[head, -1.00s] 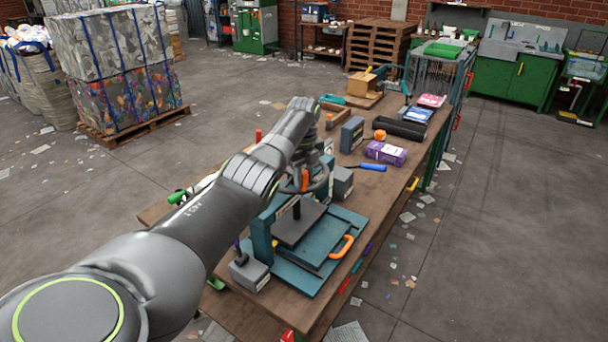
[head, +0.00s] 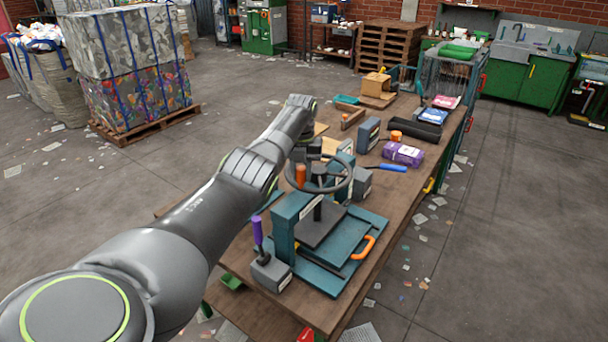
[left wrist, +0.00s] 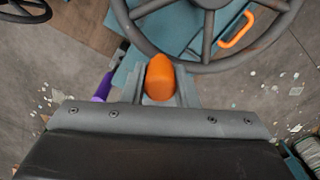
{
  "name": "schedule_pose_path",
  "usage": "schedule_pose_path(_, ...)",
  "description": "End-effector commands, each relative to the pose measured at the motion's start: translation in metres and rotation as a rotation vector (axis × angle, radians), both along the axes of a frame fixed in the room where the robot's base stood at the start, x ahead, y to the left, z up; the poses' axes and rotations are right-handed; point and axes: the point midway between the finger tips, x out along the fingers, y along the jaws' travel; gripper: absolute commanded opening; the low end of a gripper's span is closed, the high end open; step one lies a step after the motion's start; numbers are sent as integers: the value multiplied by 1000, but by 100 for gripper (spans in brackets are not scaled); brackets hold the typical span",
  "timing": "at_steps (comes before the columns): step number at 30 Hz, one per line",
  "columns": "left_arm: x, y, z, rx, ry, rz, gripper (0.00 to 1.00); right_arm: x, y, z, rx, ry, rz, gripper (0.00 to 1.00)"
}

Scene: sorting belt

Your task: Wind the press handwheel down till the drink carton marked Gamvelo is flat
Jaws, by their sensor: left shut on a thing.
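The press (head: 290,225) is a teal frame with a dark square plate (head: 318,230) low over its teal base. Its dark handwheel (head: 345,186) sits on top and also shows in the left wrist view (left wrist: 208,35). An upright orange knob (head: 301,175) stands on the rim. In the left wrist view my left gripper (left wrist: 160,82) is shut on this orange knob (left wrist: 160,78), one finger on each side. No carton marked Gamvelo can be made out; the space under the plate is hidden. My right gripper is out of view.
A grey box with a purple-handled lever (head: 258,232) stands left of the press. An orange looped handle (head: 363,247) is at its right. Behind lie a purple pack (head: 403,152), a blue-handled tool (head: 380,167) and grey boxes. The bench's right edge is close to the press.

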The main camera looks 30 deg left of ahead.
Motion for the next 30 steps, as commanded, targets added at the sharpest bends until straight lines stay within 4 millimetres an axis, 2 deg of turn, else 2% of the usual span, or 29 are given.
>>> schedule_pose_path(20,1,7,3,10,-6,-62,0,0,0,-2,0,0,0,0)
schedule_pose_path(21,1,7,3,10,-6,-61,28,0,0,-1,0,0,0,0)
schedule_pose_path(26,1,6,2,7,-5,-62,49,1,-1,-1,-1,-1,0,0)
schedule_pose_path(30,1,5,1,5,-4,-63,49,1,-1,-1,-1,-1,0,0)
